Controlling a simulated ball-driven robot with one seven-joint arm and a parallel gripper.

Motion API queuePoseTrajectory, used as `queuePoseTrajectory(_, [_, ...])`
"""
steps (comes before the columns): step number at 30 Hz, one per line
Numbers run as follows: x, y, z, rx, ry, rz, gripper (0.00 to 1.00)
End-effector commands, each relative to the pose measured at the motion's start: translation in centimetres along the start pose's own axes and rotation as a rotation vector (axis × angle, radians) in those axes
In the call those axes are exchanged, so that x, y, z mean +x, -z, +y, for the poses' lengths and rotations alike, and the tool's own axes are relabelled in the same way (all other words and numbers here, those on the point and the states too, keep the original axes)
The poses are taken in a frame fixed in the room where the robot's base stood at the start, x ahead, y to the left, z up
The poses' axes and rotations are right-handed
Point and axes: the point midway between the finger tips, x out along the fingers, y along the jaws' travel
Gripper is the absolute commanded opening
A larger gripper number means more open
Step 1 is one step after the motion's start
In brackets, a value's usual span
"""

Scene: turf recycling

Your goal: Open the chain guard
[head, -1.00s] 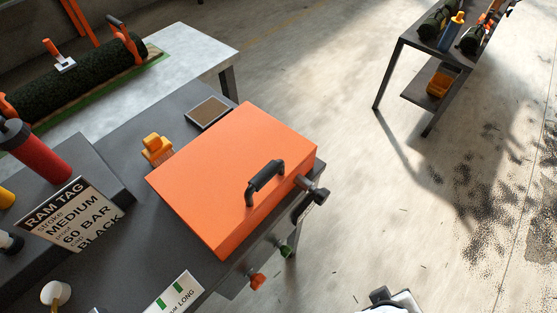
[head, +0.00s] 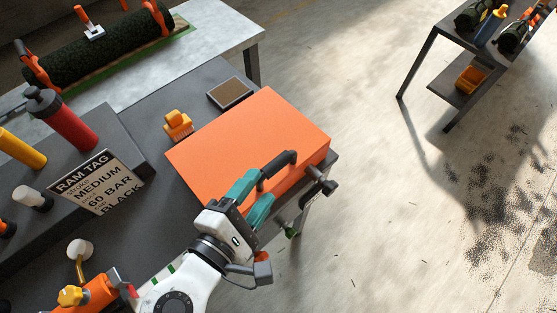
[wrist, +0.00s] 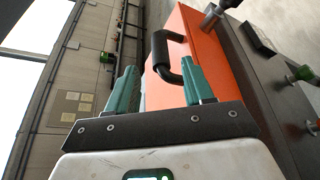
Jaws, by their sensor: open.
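The chain guard (head: 235,135) is a closed orange box-shaped cover on the dark bench. Its black bar handle (head: 280,165) is on the front edge. My gripper (head: 263,187) is open with teal fingers, at the near left end of the handle. In the wrist view, the handle (wrist: 161,50) shows between and beyond my fingertips (wrist: 158,68), with the right finger close to one handle mount. I cannot tell whether a finger touches it. The guard's orange face (wrist: 205,55) is right of the fingers there.
A knobbed shaft (head: 322,182) sticks out at the guard's right end. An orange brush (head: 177,125) and a framed brown pad (head: 230,93) lie behind the guard. A "RAM TAG" sign (head: 95,182) and a red bottle (head: 65,122) stand left.

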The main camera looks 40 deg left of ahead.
Motion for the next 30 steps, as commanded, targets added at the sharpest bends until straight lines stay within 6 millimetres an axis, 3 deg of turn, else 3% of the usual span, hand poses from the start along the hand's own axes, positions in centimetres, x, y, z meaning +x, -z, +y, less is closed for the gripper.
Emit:
queuePoseTrajectory(6, [4.1, -0.1, 0.1, 0.0, 0.002, -0.002, 0.52])
queuePoseTrajectory(12, [6.6, -0.1, 0.0, 0.0, 0.002, -0.002, 0.52])
queuePoseTrajectory(25, [7.5, -0.1, -0.1, 0.002, 0.002, 0.0, 0.52])
queuePoseTrajectory(30, [7.5, 0.0, -0.1, 0.002, 0.002, 0.0, 0.35])
